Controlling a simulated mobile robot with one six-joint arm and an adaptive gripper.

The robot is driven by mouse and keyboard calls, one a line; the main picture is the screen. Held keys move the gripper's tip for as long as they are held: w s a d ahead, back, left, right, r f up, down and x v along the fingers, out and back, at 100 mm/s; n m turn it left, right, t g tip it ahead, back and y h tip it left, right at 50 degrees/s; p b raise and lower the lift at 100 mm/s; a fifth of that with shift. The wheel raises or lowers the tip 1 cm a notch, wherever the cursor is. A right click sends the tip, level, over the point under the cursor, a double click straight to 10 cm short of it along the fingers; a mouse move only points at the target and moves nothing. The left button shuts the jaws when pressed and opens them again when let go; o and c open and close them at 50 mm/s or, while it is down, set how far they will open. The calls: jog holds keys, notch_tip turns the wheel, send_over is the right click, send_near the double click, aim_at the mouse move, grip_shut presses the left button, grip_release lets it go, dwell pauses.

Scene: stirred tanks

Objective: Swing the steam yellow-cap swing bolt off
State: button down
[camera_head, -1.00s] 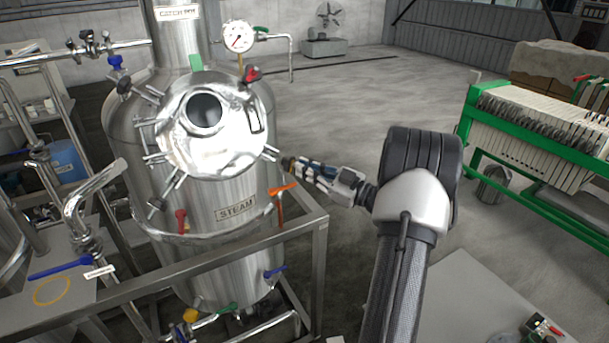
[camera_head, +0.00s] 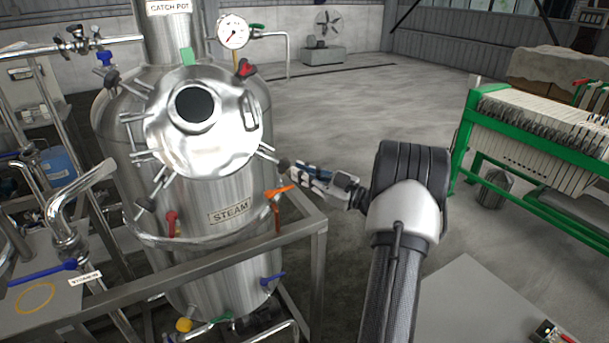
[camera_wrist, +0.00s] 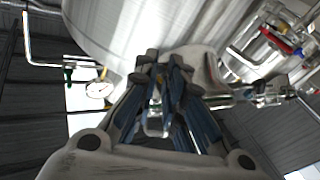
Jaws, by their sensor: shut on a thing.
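The steel steam vessel (camera_head: 205,200) stands at the left with a "STEAM" plate on its front. Its round lid (camera_head: 215,145) is ringed by several swing bolts. One swing bolt (camera_head: 266,153) sticks out at the lid's lower right toward my gripper (camera_head: 287,166). My gripper is shut on the outer end of this bolt, and its fingers hide the cap, so no yellow shows there. In the wrist view my gripper's blue fingers (camera_wrist: 158,85) are close together in front of the vessel wall (camera_wrist: 150,30). The bolt between them is hard to make out.
An orange-handled valve (camera_head: 279,192) sits just below my gripper. A steel frame rail (camera_head: 240,245) runs in front of the vessel. A pressure gauge (camera_head: 233,32) stands above the lid. A green filter press (camera_head: 530,140) is at the right, with open floor between.

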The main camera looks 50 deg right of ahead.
jog(key=shift+w+f, duration=0.1)
jog(key=shift+f, duration=0.2)
jog(key=c, duration=2)
grip_release()
jog(key=shift+a, duration=0.1)
jog(key=shift+o, duration=1.4)
jog(key=shift+w+f, duration=0.1)
jog(key=shift+w, duration=0.3)
jog(key=shift+s, duration=0.15)
jog(key=shift+r, duration=0.2)
jog(key=v, duration=1.2)
jog(key=shift+s, duration=0.1)
